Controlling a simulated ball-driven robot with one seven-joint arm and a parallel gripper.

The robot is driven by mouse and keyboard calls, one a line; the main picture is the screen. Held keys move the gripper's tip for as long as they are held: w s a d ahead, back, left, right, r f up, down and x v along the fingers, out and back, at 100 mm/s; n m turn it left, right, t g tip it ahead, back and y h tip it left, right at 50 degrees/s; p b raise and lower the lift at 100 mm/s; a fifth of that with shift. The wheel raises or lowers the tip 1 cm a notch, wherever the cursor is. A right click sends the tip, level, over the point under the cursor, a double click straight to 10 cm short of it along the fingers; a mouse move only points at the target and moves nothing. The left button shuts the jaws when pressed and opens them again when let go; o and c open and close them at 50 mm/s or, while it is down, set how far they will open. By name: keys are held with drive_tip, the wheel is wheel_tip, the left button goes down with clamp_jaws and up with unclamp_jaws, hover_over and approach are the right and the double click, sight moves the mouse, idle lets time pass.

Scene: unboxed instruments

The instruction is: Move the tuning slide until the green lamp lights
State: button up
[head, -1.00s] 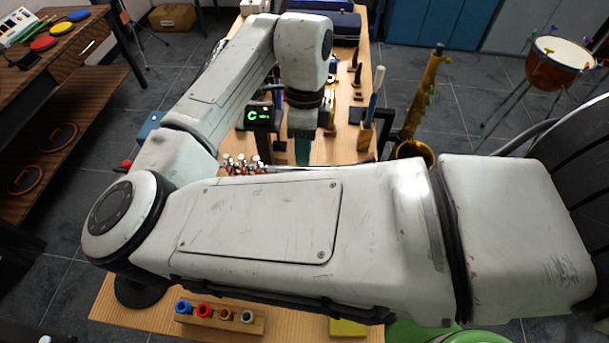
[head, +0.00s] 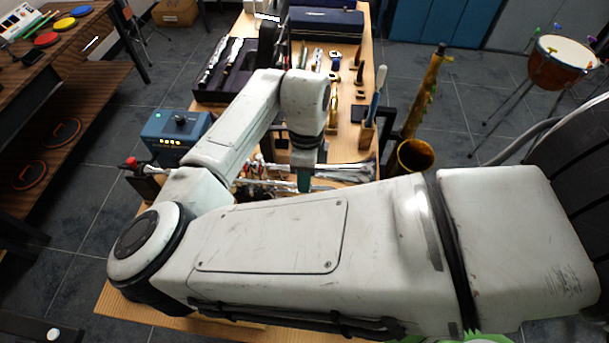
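My gripper (head: 304,180) points down over the wooden table at the middle of the head view. Its teal fingertips are at a silvery, tube-like instrument (head: 340,173) that lies across the table. Whether the fingers are open, or touch the tubing, I cannot tell. I cannot make out which part is the tuning slide, as my arm covers much of the instrument. A blue box (head: 172,136) with a black knob on top and small yellowish lights on its front stands at the left. No lit green lamp shows, and the dark display with green characters is hidden now.
A dark open case (head: 226,88) with silvery instrument parts lies at the back left of the table. Upright tools and a blue-handled item (head: 376,93) stand at the right. A brass saxophone (head: 416,150) stands off the right edge. My arm covers the table's front.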

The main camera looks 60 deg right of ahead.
clamp_jaws()
drive_tip(key=shift+s+d, duration=0.1)
drive_tip(key=shift+s, duration=0.1)
drive_tip(key=shift+s+d, duration=0.1)
drive_tip(key=shift+s, duration=0.15)
drive_tip(key=shift+c, duration=0.2)
unclamp_jaws()
drive_tip(key=shift+w, duration=0.2)
drive_tip(key=shift+o, duration=1)
drive_tip(key=shift+s, duration=0.1)
wheel_tip(320, 180, up, 11)
drive_tip(key=d+b, duration=0.1)
drive_tip(key=d, duration=0.1)
drive_tip(key=shift+w+f, duration=0.15)
drive_tip(key=shift+w, duration=0.2)
